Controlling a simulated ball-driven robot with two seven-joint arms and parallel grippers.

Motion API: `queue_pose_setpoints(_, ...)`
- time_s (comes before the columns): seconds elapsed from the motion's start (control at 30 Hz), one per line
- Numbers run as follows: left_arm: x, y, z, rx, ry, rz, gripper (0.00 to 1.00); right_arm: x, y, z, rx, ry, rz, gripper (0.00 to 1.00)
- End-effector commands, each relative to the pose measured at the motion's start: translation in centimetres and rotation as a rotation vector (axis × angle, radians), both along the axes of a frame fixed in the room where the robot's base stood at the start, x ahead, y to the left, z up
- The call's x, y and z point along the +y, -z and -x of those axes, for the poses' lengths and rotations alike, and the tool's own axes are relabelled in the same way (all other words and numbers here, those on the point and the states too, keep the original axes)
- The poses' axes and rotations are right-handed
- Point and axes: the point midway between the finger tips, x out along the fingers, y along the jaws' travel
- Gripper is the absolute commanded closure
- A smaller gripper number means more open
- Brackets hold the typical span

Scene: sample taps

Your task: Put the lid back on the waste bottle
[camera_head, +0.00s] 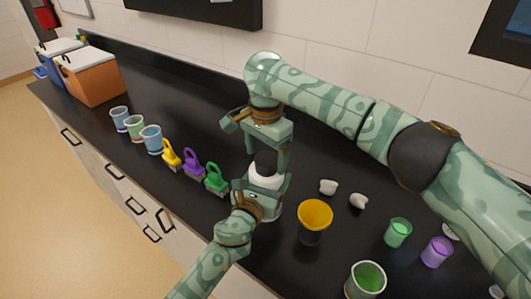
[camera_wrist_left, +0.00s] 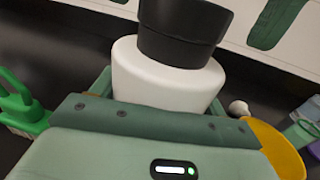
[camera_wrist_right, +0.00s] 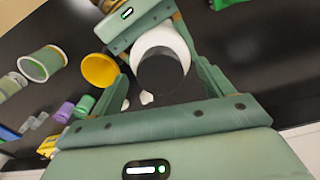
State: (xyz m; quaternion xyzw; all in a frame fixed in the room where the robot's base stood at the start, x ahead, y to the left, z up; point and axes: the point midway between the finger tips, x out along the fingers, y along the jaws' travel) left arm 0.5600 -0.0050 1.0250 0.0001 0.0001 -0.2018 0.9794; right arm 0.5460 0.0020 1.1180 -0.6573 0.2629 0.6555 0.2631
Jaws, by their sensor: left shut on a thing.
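The white waste bottle (camera_head: 266,181) stands near the middle of the black counter. My left gripper (camera_head: 262,197) is shut on its body, and that gripper hides much of the lower part. The black lid (camera_head: 265,161) is on top of the bottle neck. In the left wrist view the lid (camera_wrist_left: 183,30) sits on the white shoulder (camera_wrist_left: 165,78), in line with it. I cannot tell whether it is screwed tight. My right gripper (camera_head: 268,152) points down from above, open, with its fingers apart on either side of the lid (camera_wrist_right: 161,71).
Green and purple cups (camera_head: 436,252) are farther right. Green, purple and yellow clamp-like items (camera_head: 215,180) and several blue-green cups (camera_head: 152,139) stand left.

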Motion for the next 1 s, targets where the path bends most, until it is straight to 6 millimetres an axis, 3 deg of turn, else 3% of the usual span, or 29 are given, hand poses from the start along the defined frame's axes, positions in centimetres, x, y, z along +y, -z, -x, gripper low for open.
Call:
queue_pose_setpoints(0.27,0.0,0.2,0.0,0.003,0.001,0.000,0.90,0.1,-0.5,0.0,0.001,-0.003,-0.001,0.20)
queue_pose_setpoints(0.37,0.0,0.2,0.0,0.003,0.000,0.000,0.90,0.1,-1.9,0.0,0.000,-0.002,-0.001,0.20)
queue_pose_setpoints(0.7,0.0,0.2,0.0,0.003,0.000,0.000,0.90,0.1,-9.0,0.0,-0.002,-0.001,-0.001,0.20)
queue_pose_setpoints(1.0,0.0,0.1,0.0,0.003,0.000,0.000,0.90,0.1,-11.8,0.0,0.001,-0.001,0.001,0.20)
